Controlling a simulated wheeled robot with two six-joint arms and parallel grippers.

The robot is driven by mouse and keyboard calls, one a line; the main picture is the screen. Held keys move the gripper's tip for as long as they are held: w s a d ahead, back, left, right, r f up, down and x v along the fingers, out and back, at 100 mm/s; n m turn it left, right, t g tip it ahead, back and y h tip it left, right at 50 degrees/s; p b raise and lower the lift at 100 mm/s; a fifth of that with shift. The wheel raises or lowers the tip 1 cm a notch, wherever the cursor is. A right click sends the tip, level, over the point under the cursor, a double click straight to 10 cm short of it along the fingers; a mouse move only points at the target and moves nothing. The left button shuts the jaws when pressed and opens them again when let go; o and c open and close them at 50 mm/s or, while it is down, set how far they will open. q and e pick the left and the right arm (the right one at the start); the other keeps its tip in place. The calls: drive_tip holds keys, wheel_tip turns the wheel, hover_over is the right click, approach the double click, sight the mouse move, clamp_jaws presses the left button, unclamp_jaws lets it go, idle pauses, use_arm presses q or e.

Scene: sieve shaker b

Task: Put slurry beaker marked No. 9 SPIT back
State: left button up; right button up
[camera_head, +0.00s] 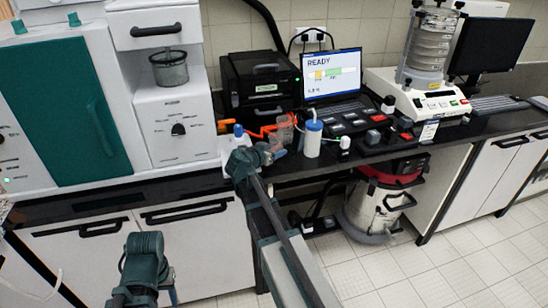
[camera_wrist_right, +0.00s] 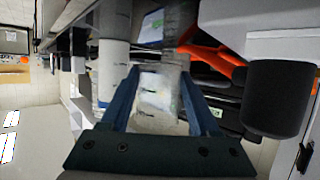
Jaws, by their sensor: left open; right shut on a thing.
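My right gripper (camera_head: 277,153) is over the front edge of the dark bench. It is shut on a clear beaker (camera_head: 275,144) with a pale label. In the right wrist view the beaker (camera_wrist_right: 155,92) sits between the two blue fingers (camera_wrist_right: 158,105); its marking is not readable. A second clear vessel (camera_head: 286,126) stands just behind it, partly overlapped, and also shows in the wrist view (camera_wrist_right: 176,40). I cannot tell whether the held beaker touches the bench. My left gripper (camera_head: 146,268) is low at the front left, open, away from the beakers.
An orange part (camera_head: 262,133) lies behind my right gripper. A white bottle with a blue cap (camera_head: 312,136) stands to its right. A dark box-shaped device (camera_head: 262,82), a laptop (camera_head: 332,76) and a sieve shaker (camera_head: 428,92) stand along the bench. A dark cylinder (camera_wrist_right: 278,98) is close by in the wrist view.

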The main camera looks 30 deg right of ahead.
drive_tip(key=shift+w+d, duration=0.15)
drive_tip(key=shift+w, duration=0.1)
drive_tip(key=f+b, duration=0.3)
drive_tip(key=shift+w+d+f+b, duration=0.15)
drive_tip(key=shift+w+f+b, duration=0.15)
drive_tip(key=shift+f+b, duration=0.05)
drive_tip(key=shift+f, duration=0.1)
drive_tip(key=o, duration=1.1)
